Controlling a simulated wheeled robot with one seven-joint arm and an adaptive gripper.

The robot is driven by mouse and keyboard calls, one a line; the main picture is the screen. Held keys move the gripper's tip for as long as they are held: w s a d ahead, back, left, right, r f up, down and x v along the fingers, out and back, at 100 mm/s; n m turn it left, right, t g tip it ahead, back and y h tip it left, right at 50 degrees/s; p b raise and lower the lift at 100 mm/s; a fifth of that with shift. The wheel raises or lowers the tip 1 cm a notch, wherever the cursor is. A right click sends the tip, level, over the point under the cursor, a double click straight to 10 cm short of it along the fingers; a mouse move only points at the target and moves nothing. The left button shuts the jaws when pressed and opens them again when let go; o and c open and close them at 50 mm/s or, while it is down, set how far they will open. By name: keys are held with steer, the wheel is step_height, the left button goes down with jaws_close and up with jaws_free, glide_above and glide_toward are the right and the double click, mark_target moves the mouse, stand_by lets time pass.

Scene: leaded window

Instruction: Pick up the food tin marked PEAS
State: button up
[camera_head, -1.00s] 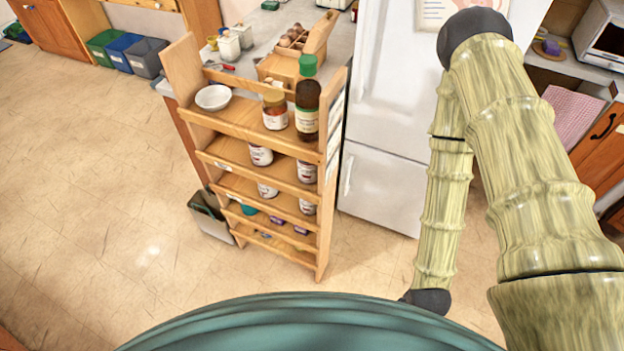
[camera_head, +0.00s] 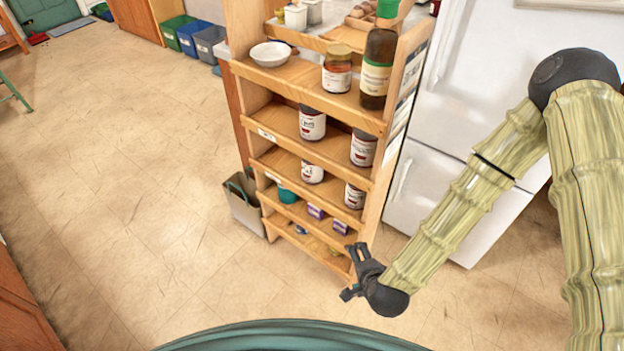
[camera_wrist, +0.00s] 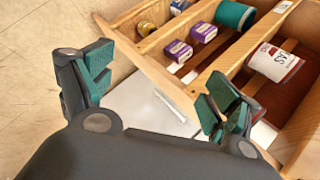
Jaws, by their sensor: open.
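In the wrist view a white and dark red tin (camera_wrist: 275,62) lies to the right, on a wooden shelf. Its label is turned sideways and partly cut; the letters look like "AS". In the head view, white and dark red tins stand on the shelves: two on the second shelf, left (camera_head: 312,123) and right (camera_head: 363,148), and two on the third, left (camera_head: 312,173) and right (camera_head: 354,196). Their labels are too small to read there. My gripper (camera_wrist: 160,88) is open and empty. In the head view it (camera_head: 352,272) is low, in front of the rack's right lower corner.
The wooden rack (camera_head: 262,134) has a bowl (camera_head: 270,54), a jar (camera_head: 337,70) and a tall bottle (camera_head: 377,68) on top. A teal container (camera_head: 287,194) and purple boxes (camera_head: 315,211) sit low. A bin (camera_head: 243,203) stands left, a fridge (camera_head: 440,190) right. Floor in front is clear.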

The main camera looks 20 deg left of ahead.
steer(key=w+a+f+m+t+b, duration=0.1)
steer(key=w+a+m+t+b, duration=0.1)
steer(key=w+a+m+b, duration=0.35)
steer(key=m+t+h+b, duration=0.1)
steer(key=m+t+b, duration=0.7)
steer(key=m+b, duration=1.05)
glide_toward(312, 169)
steer(key=w+n+b, duration=0.1)
steer(key=w+b, duration=0.1)
steer(key=w, duration=0.3)
steer(key=w+a, duration=0.1)
steer(key=w+b, duration=0.1)
steer(key=w, duration=0.1)
steer(key=shift+w+a, duration=0.3)
steer(key=shift+w, duration=0.05)
steer(key=shift+w+a+r+b, duration=0.15)
steer(key=shift+w+b, duration=0.1)
steer(key=shift+w, duration=0.55)
steer(key=shift+w+a+b, duration=0.2)
steer(key=shift+w, duration=0.6)
steer(key=shift+w+a+r+b, duration=0.15)
steer(key=shift+w+b, duration=0.1)
steer(key=shift+w, duration=0.55)
steer(key=c, duration=1.5)
